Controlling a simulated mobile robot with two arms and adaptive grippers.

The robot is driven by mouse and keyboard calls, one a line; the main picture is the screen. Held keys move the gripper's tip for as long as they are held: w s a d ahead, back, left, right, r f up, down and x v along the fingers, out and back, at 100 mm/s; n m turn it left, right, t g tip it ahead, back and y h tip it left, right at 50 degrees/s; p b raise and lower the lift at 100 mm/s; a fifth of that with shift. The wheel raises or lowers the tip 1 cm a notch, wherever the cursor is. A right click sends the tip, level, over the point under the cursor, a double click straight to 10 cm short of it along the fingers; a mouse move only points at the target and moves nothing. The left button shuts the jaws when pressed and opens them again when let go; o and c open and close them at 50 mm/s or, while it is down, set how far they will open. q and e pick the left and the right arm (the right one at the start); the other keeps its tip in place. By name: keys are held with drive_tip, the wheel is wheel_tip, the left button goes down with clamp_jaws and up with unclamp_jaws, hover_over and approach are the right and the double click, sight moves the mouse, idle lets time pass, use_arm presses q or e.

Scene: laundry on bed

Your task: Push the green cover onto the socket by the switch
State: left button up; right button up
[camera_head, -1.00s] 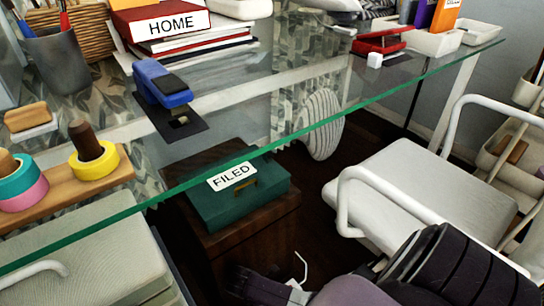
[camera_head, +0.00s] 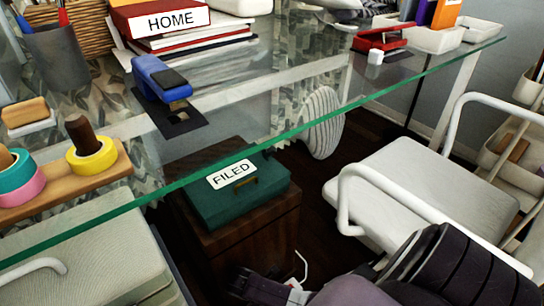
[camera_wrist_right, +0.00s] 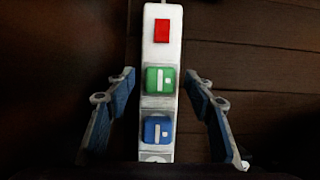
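In the right wrist view a white power strip (camera_wrist_right: 162,52) runs up the middle, with a red switch (camera_wrist_right: 162,32) at its far end. A green cover (camera_wrist_right: 160,79) sits over the socket place closest to the switch. A blue cover (camera_wrist_right: 158,130) sits on the place below it. I cannot tell how deep the green cover sits. My right gripper (camera_wrist_right: 160,85) is open, one finger on each side of the strip, apart from the covers. In the head view my right gripper (camera_head: 245,284) is low under the desk, beside a small visible white part of the strip (camera_head: 294,284). My left gripper is out of view.
A glass desk top (camera_head: 225,160) spans above, its front edge close to my arm. A green box marked FILED (camera_head: 240,195) stands on a wooden cabinet (camera_head: 250,236). A white chair (camera_head: 425,195) stands at the right. Dark wooden floor surrounds the strip.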

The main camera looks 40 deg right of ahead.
drive_tip(key=v, duration=1.2)
idle(0.5)
drive_tip(key=shift+s, duration=0.15)
